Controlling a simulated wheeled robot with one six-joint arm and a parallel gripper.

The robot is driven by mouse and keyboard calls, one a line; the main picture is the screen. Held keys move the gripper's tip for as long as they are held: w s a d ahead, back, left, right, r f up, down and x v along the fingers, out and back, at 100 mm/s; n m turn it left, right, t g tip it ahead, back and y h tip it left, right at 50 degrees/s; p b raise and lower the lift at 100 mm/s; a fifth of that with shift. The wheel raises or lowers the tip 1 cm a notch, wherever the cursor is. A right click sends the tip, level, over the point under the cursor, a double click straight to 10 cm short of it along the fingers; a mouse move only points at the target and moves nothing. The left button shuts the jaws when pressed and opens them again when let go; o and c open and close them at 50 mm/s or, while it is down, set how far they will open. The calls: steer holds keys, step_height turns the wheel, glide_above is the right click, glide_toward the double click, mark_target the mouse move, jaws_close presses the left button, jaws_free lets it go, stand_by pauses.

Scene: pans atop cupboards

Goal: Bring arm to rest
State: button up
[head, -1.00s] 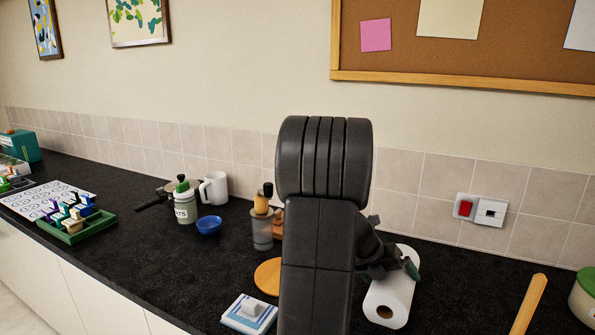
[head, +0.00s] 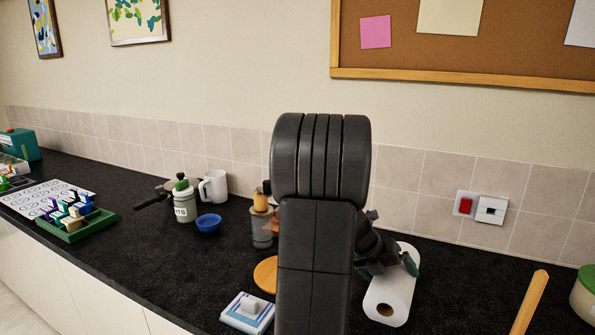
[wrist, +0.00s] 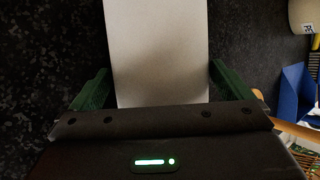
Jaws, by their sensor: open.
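My arm stands upright in the middle of the head view and hides part of the counter behind it. My gripper (head: 392,268) shows to the right of the arm, over the far end of a white paper roll (head: 390,298) lying on the counter. In the wrist view, my gripper (wrist: 158,88) is open, with its two green fingers wide apart. The white paper roll (wrist: 158,50) shows between and beyond the fingers. I cannot tell whether the fingers touch it.
On the dark counter (head: 140,265) stand a blue bowl (head: 208,223), a labelled jar (head: 185,203), a white mug (head: 214,187) and a green tray (head: 77,225). A blue-white box (head: 247,313) and a round wooden board (head: 266,274) lie near my arm. A wooden stick (head: 530,303) is at right.

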steer(key=w+p+v, duration=0.1)
steer(key=v, duration=1.2)
steer(key=x, duration=0.4)
steer(key=b+x, duration=0.1)
steer(key=x, duration=0.3)
steer(key=s+x, duration=0.1)
steer(key=x, duration=0.4)
steer(key=shift+s+d+f, duration=0.1)
steer(key=shift+f, duration=0.05)
steer(key=shift+d+f, duration=0.2)
steer(key=shift+r+p, duration=0.1)
steer(key=shift+p, duration=0.3)
steer(key=shift+r, duration=0.85)
steer(key=shift+r, duration=0.1)
